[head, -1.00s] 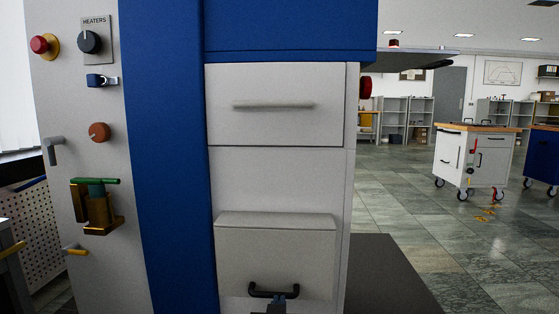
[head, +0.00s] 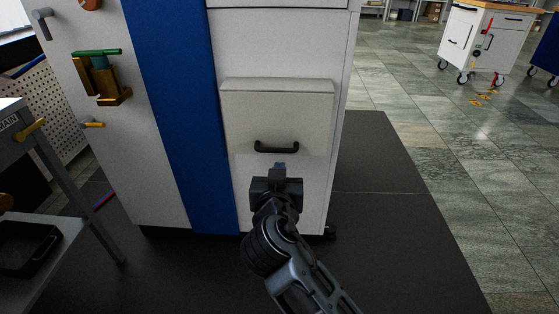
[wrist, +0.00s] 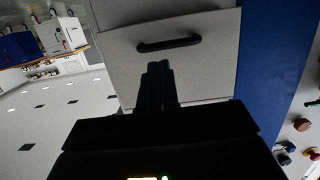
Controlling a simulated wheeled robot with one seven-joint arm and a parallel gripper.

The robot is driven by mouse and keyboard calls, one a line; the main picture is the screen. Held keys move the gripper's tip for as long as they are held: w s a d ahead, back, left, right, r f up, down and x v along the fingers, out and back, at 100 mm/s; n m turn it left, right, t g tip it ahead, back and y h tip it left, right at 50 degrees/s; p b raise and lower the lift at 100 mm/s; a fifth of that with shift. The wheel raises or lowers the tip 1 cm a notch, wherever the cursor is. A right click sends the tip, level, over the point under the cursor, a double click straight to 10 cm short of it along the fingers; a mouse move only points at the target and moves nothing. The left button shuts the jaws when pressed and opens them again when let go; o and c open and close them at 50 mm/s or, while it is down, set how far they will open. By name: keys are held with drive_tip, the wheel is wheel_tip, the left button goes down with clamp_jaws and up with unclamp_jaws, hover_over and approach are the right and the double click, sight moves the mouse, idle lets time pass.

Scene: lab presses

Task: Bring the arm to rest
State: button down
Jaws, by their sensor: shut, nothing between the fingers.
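My gripper (head: 279,168) is in the lower middle of the head view, in front of the press cabinet (head: 276,25). It is shut and empty. Just above its fingertips in the head view is the black handle (head: 276,147) of a grey box-like door (head: 277,105). In the wrist view, which looks tilted, the closed fingers (wrist: 158,70) point at the same grey door (wrist: 205,70). The black handle (wrist: 169,44) lies beyond the fingertips, with a gap between them in the picture. I cannot tell the true distance to the door.
A grey stand with a shelf (head: 60,235) is at the left, holding a black tray (head: 25,248). A green-topped brass fitting (head: 105,80) and a yellow lever (head: 93,125) stick out of the cabinet. The dark mat (head: 390,230) is clear at the right. A white trolley (head: 482,42) stands far off.

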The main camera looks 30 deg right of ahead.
drive_tip(key=s+a+f+n+y, duration=0.25)
drive_tip(key=s+a+f, duration=0.25)
drive_tip(key=s, duration=0.5)
drive_tip(key=s+a+f+n+y, duration=0.2)
drive_tip(key=s+a+f+y, duration=0.25)
drive_tip(key=s, duration=0.55)
drive_tip(key=s+a+n+y, duration=0.1)
drive_tip(key=s+y, duration=0.1)
drive_tip(key=s, duration=0.7)
drive_tip(key=s+d+r+n+t+p, duration=0.2)
drive_tip(key=s+d+r, duration=0.3)
drive_tip(key=s+r, duration=0.75)
wheel_tip(320, 180, up, 25)
drive_tip(key=p, duration=2.5)
drive_tip(key=shift+a+y+p, duration=0.15)
drive_tip(key=shift+y+p, duration=0.15)
